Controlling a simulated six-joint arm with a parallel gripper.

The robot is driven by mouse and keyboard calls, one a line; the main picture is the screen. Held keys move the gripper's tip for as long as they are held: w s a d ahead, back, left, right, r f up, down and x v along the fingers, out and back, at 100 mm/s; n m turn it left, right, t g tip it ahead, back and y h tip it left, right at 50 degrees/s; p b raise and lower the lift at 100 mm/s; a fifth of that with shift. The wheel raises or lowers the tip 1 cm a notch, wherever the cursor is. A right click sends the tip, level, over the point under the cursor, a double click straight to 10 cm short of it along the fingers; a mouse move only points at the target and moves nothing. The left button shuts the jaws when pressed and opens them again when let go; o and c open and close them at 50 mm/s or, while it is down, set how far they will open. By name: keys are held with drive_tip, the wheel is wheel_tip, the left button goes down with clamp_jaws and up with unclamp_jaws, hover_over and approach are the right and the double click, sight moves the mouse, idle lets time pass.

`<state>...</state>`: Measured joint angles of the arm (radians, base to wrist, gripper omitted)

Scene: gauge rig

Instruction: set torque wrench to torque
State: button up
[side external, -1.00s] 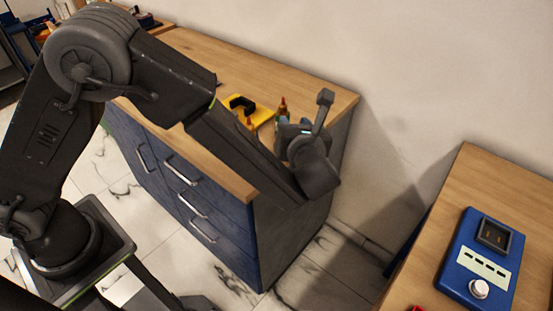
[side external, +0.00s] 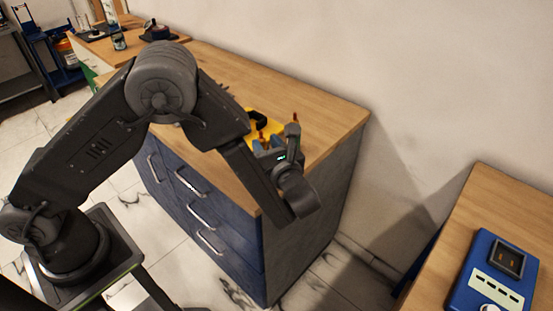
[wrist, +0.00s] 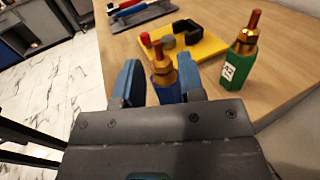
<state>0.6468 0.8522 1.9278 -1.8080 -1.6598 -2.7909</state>
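In the wrist view a blue fitting (wrist: 162,75) with a brass collar and red-brown tip stands between my gripper's two blue fingers. My gripper (wrist: 158,68) is open, with a gap visible at least on the left side of the fitting; contact on the right is unclear. The fitting's lower part is hidden by my gripper body. A green fitting (wrist: 235,68) with a white label, brass collar and red-brown tip stands to the right, apart from the fingers. In the side view my gripper (side external: 275,150) is over the cabinet top's near right part. I cannot single out a torque wrench.
A yellow plate (wrist: 205,47) with black and red parts lies just behind the fittings. Tools on a grey mat (wrist: 140,20) lie farther back. A blue box (side external: 495,275) with a dark socket and white knob sits on the right table. The wooden top (side external: 320,95) behind is clear.

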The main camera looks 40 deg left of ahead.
sight(261, 138)
drive_tip(key=shift+x, duration=1.75)
drive_tip(key=shift+c, duration=0.3)
clamp_jaws()
drive_tip(key=shift+o, duration=0.5)
unclamp_jaws()
drive_tip(key=m+t+h, duration=0.1)
drive_tip(key=t, duration=0.1)
drive_tip(key=m+t+h, duration=0.1)
drive_tip(key=m+t, duration=0.1)
drive_tip(key=shift+s+a+h, duration=0.1)
drive_tip(key=shift+a+h, duration=0.05)
drive_tip(key=shift+h, duration=0.15)
drive_tip(key=m+t+h, duration=0.2)
drive_tip(key=shift+t, duration=0.3)
drive_tip(key=shift+c, duration=0.3)
